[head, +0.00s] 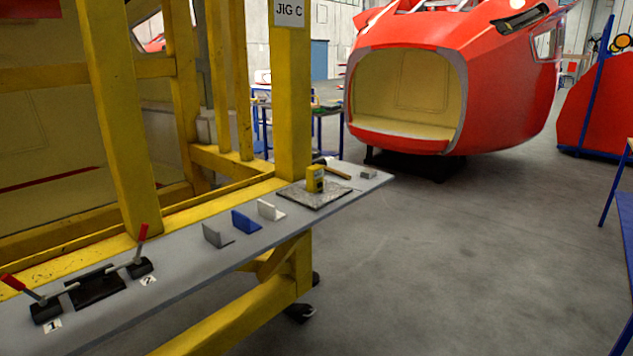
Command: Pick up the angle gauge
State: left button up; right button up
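A small yellow block-shaped device (315,179), which looks like the angle gauge, stands upright on a grey speckled plate (330,197). The plate lies on the grey shelf (190,262) along the front of the yellow jig, near the shelf's right end. The gauge's display or markings are too small to read. Neither of my grippers is in view, and nothing touches the gauge.
Grey, blue and white angle brackets (243,222) stand left of the plate. Toggle clamps with red handles (141,240) sit further left. A wooden-handled tool (337,171) lies behind the plate. Yellow jig posts (292,90) rise behind the shelf. The floor at right is clear.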

aim_at(314, 173)
jog(key=i+l, duration=0.15)
jog(key=i, duration=0.2)
jog(key=i+l, duration=0.15)
jog(key=i, duration=0.2)
jog(key=i+l+u, duration=0.1)
jog(key=i, duration=0.25)
jog(key=i+l+u, duration=0.15)
jog(key=u, duration=0.35)
jog(key=i+l+u, duration=0.15)
jog(key=u, duration=0.3)
jog(key=k+l, duration=0.05)
